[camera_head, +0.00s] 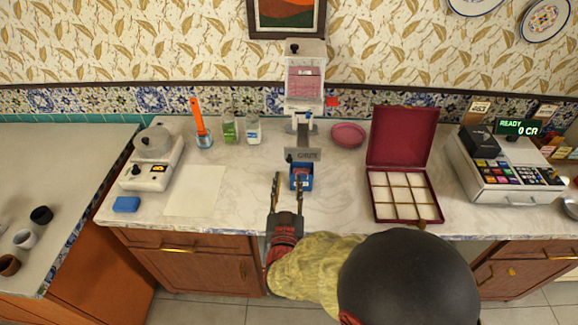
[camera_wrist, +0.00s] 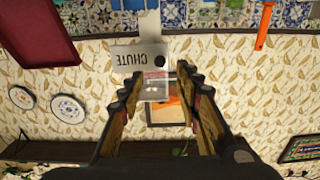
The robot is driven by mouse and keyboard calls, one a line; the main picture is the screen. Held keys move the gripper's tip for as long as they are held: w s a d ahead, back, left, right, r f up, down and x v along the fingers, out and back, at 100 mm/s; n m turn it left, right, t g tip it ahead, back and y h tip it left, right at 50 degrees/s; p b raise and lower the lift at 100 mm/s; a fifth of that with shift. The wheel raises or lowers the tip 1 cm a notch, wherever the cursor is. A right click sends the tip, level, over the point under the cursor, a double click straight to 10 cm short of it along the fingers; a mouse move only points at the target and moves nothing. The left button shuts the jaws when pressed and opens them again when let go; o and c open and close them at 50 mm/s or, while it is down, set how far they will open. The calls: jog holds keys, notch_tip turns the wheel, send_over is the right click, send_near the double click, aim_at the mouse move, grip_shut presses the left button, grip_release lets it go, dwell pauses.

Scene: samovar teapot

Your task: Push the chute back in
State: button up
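The chute (camera_head: 302,154) is a grey plate with dark lettering at the front of the dispenser (camera_head: 304,75), a tall white unit with pink contents behind a clear window. Its plate, marked CHUTE (camera_wrist: 135,60), shows upside down in the wrist view, beyond the fingertips. My gripper (camera_head: 288,182) is in front of the chute, slightly left of it, at the counter's front edge. Its fingers are apart and nothing is between them; they also show in the wrist view (camera_wrist: 157,82). I cannot tell whether a finger touches the chute.
A small blue box (camera_head: 301,182) sits just below the chute, close to the right finger. White paper (camera_head: 194,190) lies left. A cash register (camera_head: 505,168) is far right.

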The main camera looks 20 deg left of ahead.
aim_at(289, 162)
jog(key=b+x, duration=0.1)
jog(key=x, duration=0.6)
jog(key=shift+w+a, duration=0.1)
jog(key=shift+w, duration=0.1)
jog(key=shift+c, duration=0.3)
jog(key=c, duration=0.8)
grip_shut()
